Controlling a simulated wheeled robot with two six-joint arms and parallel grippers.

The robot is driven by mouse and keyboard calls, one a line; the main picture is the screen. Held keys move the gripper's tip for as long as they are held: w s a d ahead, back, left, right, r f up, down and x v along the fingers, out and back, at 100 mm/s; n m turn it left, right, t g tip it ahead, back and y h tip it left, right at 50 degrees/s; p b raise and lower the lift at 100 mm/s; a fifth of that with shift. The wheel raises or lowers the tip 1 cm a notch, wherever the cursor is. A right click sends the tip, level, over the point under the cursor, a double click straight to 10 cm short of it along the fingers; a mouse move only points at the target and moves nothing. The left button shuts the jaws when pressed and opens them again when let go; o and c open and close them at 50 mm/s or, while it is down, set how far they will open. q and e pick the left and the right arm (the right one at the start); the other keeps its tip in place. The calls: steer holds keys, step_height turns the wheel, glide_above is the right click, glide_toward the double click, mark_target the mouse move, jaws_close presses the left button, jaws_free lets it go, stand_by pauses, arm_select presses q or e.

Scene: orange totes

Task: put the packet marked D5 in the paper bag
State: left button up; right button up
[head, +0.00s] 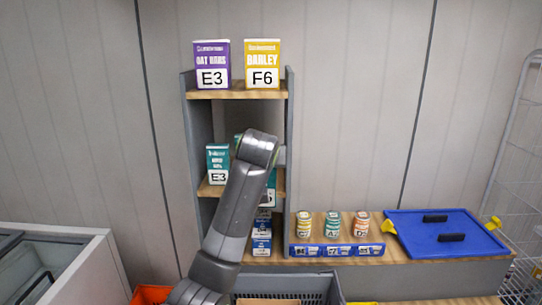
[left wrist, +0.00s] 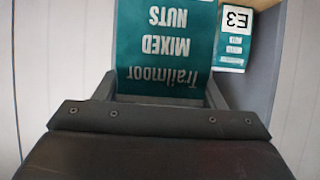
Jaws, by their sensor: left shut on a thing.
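My left gripper (left wrist: 160,92) is shut on a teal packet (left wrist: 160,45) reading "Trailmoor Mixed Nuts", upside down in the left wrist view; its code label is out of that view. In the head view my left arm reaches up to the middle shelf and hides the gripper. A teal packet (head: 271,185) shows partly behind the arm, with a label whose end looks like 5; the rest is hidden. A teal packet marked E3 (head: 217,160) stands to its left, and also shows in the left wrist view (left wrist: 234,40). I cannot make out a paper bag. My right gripper is not in view.
The shelf unit (head: 190,130) holds a purple E3 box (head: 211,65) and a yellow F6 box (head: 263,64) on top. Blue-and-white packets (head: 262,238) stand below. An orange tote (head: 150,295) shows below.

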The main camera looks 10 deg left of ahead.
arm_select(q)
steer(key=s+a+f+m+h+b, duration=0.1)
steer(key=s+a+f+b, duration=0.1)
steer(key=s+f+b, duration=0.4)
steer(key=s+a+f+m+h+b, duration=0.1)
steer(key=s+f+b, duration=0.5)
steer(key=s+f, duration=0.8)
steer(key=s+a, duration=0.1)
steer(key=s, duration=0.1)
steer(key=shift+s+a+f+b, duration=0.3)
steer(key=shift+f, duration=0.05)
